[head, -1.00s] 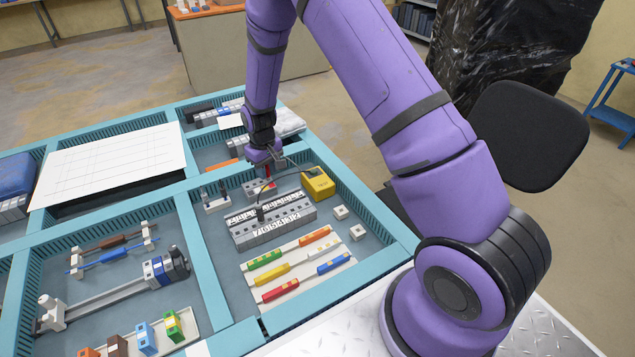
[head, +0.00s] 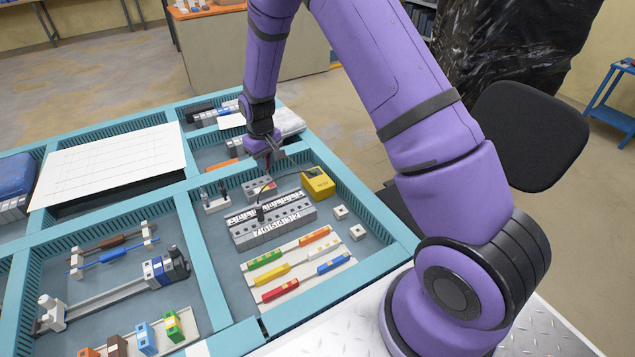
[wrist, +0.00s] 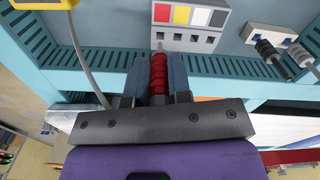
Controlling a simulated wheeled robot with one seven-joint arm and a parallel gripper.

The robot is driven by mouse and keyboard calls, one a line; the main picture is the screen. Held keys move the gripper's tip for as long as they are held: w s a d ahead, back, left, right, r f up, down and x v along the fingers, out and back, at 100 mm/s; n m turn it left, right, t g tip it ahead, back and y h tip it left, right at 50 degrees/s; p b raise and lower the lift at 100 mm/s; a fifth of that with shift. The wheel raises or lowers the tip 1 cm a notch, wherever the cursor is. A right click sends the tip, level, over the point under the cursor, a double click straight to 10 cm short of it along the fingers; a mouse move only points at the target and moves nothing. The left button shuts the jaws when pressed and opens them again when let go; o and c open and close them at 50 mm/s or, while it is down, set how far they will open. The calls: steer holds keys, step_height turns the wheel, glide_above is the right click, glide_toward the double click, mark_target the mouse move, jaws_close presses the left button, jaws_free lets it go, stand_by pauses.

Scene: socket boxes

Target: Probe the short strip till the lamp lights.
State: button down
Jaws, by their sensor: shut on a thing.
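My gripper (head: 267,156) is shut on the red probe, whose ribbed red handle (wrist: 159,75) stands between the fingers in the wrist view. The short strip (head: 259,189) is a small grey block below my gripper. In the wrist view the short strip (wrist: 193,16) shows red, yellow, grey and black patches with a row of square sockets. The probe appears raised off the strip, its tip apart from the sockets. The yellow test box (head: 319,184) stands right of the strip, with a cable towards the probe; I cannot tell whether its lamp is lit.
A long numbered socket block (head: 270,219) with a black plug (head: 260,213) lies in front of the strip. A stand with dark pegs (head: 214,199) is at its left. Coloured bars on a white rack (head: 297,265) lie nearer. Teal tray walls (head: 205,275) border the compartment.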

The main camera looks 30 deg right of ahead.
steer(key=shift+r, duration=0.2)
step_height(320, 180, up, 4)
steer(key=a, duration=0.2)
steer(key=shift+a+f, duration=0.15)
steer(key=shift+f, duration=2.35)
steer(key=shift+f, duration=1.3)
steer(key=c, duration=1)
jaws_free()
